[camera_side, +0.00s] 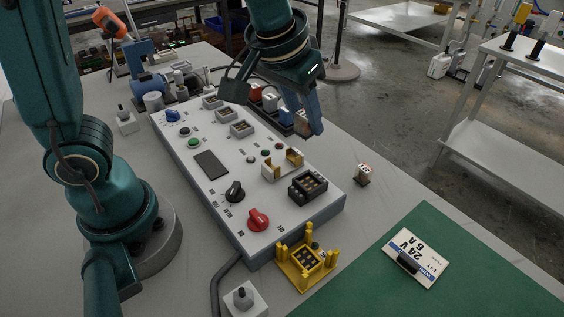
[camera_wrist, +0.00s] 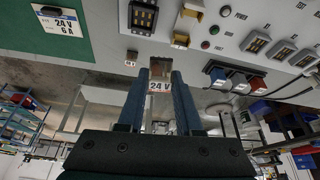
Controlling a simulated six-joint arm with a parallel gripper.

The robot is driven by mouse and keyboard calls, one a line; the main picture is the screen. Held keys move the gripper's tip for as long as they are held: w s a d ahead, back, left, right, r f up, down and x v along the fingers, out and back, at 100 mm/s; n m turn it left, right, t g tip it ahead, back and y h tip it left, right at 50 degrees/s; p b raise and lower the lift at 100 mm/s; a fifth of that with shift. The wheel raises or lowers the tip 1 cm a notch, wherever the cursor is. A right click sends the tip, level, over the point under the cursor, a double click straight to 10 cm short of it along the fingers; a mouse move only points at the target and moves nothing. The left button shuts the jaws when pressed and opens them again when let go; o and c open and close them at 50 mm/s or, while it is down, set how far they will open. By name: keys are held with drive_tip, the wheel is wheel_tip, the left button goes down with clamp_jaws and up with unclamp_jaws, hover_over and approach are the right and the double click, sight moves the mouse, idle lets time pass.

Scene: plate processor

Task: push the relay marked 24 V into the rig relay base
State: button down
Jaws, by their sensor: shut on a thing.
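My gripper (camera_wrist: 159,98) is shut on a small relay (camera_wrist: 159,86), whose pale label reads 24 V in the wrist view. In the side view my gripper (camera_side: 314,125) is over the back right edge of the grey control panel (camera_side: 213,205), and its fingers mostly hide the relay. A black relay base (camera_side: 308,186) with contact slots is on the panel's right side, empty. It also shows at the top of the wrist view (camera_wrist: 143,17). A yellow guide frame (camera_side: 295,280) with a similar socket inside stands on the table in front of the panel.
A tan bracket (camera_side: 271,172) rises beside the black base. Red and blue relays stand behind the panel, close to my gripper. A small labelled relay (camera_side: 362,176) stands alone at the right. A 24 V 6 A card (camera_side: 427,252) lies on the green mat (camera_side: 380,290).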

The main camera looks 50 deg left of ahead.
drive_tip(key=shift+m+h, duration=0.3)
drive_tip(key=shift+m, duration=0.5)
drive_tip(key=shift+s+d+f, duration=0.2)
drive_tip(key=shift+d+f, duration=0.35)
drive_tip(key=shift+f, duration=0.3)
drive_tip(key=shift+s+d+f, duration=0.25)
drive_tip(key=shift+d+f, duration=0.35)
drive_tip(key=shift+f, duration=0.25)
drive_tip(key=shift+s+d+f, duration=0.2)
drive_tip(key=shift+d+f, duration=0.35)
drive_tip(key=shift+f, duration=0.3)
